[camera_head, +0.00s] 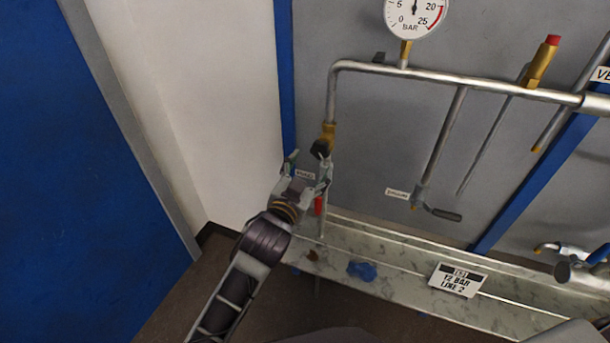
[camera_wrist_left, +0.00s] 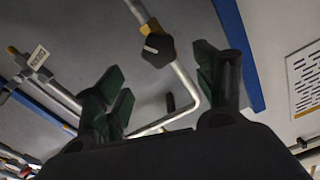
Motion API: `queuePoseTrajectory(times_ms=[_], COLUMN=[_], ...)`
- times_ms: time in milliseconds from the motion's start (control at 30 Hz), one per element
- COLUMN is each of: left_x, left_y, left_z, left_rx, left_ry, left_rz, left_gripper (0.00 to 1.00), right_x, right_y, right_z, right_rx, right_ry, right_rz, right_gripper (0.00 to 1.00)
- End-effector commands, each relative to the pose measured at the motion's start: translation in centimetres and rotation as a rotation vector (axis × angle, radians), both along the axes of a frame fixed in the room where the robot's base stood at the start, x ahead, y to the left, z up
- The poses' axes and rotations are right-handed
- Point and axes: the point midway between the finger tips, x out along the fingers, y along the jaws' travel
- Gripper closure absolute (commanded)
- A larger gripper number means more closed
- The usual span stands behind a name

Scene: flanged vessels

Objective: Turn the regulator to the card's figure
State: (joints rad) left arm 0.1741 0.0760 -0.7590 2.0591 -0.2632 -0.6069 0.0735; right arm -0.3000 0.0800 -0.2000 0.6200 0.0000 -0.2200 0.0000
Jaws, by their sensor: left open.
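The regulator is a brass body (camera_head: 328,131) with a black knob (camera_head: 319,148) on the pipe at left. In the left wrist view the knob (camera_wrist_left: 158,50) carries a white mark. My left gripper (camera_head: 308,165) is open, its fingers spread just below the knob in the head view; I cannot tell whether they touch it. In the wrist view the knob shows between and beyond the fingers. The card (camera_head: 457,280) reads "TEST 12 BAR LINE 2". The gauge (camera_head: 414,15) is cut off at the top; its needle points about straight up. My right gripper is out of view.
A steel pipe (camera_head: 480,86) runs right from the gauge stem. A valve with a dark lever (camera_head: 442,214) hangs under a drop pipe. A red handle (camera_head: 319,206) is close by my left gripper. A blue item (camera_head: 362,271) lies on the ledge (camera_head: 400,290).

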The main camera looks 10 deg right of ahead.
Motion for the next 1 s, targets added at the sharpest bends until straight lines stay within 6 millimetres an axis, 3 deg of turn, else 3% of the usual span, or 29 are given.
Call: queuePoseTrajectory(times_ms=[333,1000], left_x=[-1.9,-1.9], left_y=[1.3,1.9], left_z=[0.0,-0.5], left_rx=[0.001,0.003], left_ry=[-0.001,0.020], left_rz=[0.000,0.012], left_gripper=[0.30,0.30], right_x=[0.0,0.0], right_y=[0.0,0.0], right_z=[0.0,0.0], right_rx=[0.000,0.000], right_ry=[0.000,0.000], right_rz=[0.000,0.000], right_gripper=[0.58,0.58])
